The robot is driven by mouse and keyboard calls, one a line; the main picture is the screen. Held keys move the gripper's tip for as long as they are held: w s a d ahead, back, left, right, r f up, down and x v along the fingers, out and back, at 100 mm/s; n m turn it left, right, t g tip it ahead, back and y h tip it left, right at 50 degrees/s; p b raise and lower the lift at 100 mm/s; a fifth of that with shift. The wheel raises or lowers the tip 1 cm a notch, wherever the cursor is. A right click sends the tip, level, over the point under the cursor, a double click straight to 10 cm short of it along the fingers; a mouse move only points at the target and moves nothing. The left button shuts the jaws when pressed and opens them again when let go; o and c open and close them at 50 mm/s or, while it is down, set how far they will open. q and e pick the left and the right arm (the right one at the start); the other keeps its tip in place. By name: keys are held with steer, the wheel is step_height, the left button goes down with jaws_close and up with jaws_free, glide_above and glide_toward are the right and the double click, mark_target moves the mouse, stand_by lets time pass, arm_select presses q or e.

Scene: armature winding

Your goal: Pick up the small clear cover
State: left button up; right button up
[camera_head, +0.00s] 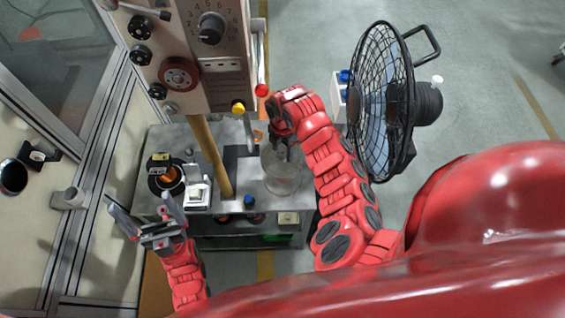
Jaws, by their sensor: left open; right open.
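A clear, round, see-through piece, which looks like the small clear cover (284,182), stands on the right part of the grey bench top. My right gripper (278,152) points down at its upper end, overlapping it in the picture. The jaws are open; I cannot tell whether they touch the cover. My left gripper (143,205) is open and empty, in front of the bench's left front edge, apart from the cover.
The grey bench (226,218) also holds a black round part with an orange centre (167,176), a small white device (198,190) and a wooden post (210,155). A control panel (200,60) rises behind. A black fan (383,100) stands right of my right arm.

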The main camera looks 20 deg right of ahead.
steer(key=shift+f, duration=0.6)
steer(key=shift+c, duration=0.3)
jaws_close()
